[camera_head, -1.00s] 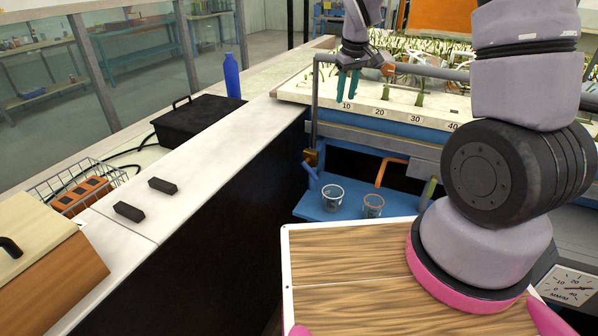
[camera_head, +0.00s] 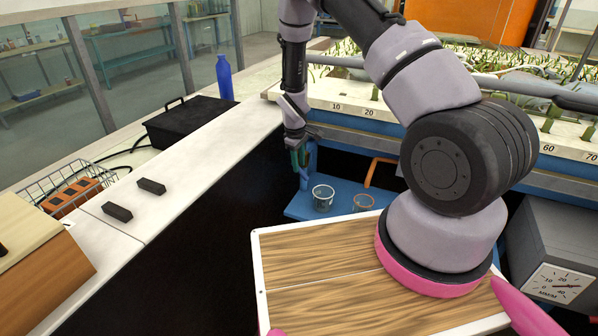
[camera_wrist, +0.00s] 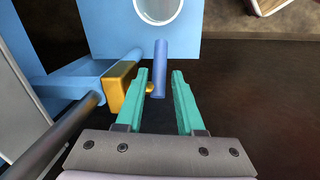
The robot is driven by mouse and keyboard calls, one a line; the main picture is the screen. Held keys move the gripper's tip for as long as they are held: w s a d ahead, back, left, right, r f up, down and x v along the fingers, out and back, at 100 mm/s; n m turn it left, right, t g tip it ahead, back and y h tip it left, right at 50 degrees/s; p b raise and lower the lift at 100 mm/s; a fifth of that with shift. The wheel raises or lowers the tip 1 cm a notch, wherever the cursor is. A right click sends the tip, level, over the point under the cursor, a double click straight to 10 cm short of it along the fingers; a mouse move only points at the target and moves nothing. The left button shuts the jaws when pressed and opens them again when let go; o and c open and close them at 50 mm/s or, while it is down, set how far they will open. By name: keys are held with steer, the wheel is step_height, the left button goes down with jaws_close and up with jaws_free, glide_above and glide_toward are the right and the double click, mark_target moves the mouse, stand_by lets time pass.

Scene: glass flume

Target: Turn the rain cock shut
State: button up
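The rain cock shows in the wrist view as a brass body (camera_wrist: 120,86) on a dark pipe, with a blue lever (camera_wrist: 160,68) beside it. The lever runs nearly parallel to the fingers in the picture. My gripper (camera_wrist: 158,76) is open, with its two green fingers on either side of the lever's lower part. I see a gap on each side, the wider to the right; the depth is hard to judge. In the head view my gripper (camera_head: 299,156) points down at the flume's near left corner and largely hides the cock.
An orange pipe (camera_head: 378,168) is to the right. The flume bed (camera_head: 350,99) rises behind. A white counter (camera_head: 190,176) with a black case (camera_head: 190,121) runs along the left.

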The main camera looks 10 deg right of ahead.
mark_target(300, 168)
steer(key=shift+w+d+f, duration=0.15)
steer(key=shift+f, duration=0.85)
steer(key=shift+w+d+f, duration=0.1)
steer(key=shift+f, duration=0.9)
jaws_close()
